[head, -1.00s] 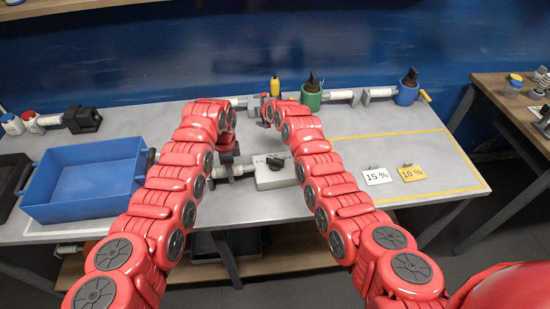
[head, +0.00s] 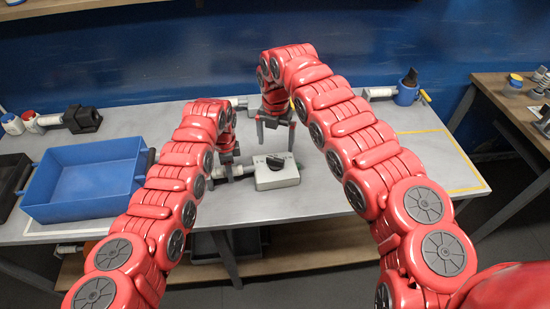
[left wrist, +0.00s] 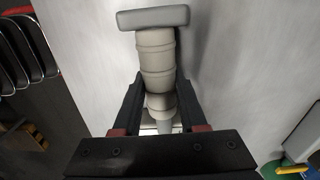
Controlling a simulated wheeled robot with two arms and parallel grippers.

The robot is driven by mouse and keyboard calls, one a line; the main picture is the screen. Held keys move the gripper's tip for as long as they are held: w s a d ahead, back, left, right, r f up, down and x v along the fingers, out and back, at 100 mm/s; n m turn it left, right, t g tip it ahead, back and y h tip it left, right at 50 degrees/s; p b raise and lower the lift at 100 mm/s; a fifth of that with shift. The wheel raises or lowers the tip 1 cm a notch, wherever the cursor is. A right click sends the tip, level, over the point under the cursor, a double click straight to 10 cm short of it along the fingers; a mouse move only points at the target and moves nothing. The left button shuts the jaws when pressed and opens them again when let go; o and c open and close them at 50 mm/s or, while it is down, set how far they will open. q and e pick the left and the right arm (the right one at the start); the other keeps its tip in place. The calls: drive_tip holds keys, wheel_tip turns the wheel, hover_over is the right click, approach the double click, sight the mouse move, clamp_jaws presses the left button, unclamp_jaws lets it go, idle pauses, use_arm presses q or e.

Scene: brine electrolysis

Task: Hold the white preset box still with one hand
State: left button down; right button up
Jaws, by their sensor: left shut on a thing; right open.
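The white preset box (head: 268,180), with a black knob (head: 275,162) on top, lies on the grey table in the head view. A pale ribbed handle (head: 238,170) sticks out from its left side. My left gripper (head: 221,177) is shut on this handle. The left wrist view shows the ribbed handle (left wrist: 156,60) between the two dark fingers (left wrist: 157,112), with a grey crossbar at its far end. My right gripper (head: 276,147) is open and empty, fingers pointing down, above and behind the box and apart from it.
A blue bin (head: 85,180) stands at the left. A black clamp-like object (head: 83,119) lies behind it. A blue container with a black top (head: 406,93) stands at the back right.

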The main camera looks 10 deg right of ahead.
sight(275, 159)
wheel_tip(275, 159, down, 8)
drive_tip(key=shift+f, duration=0.25)
clamp_jaws()
idle(0.6)
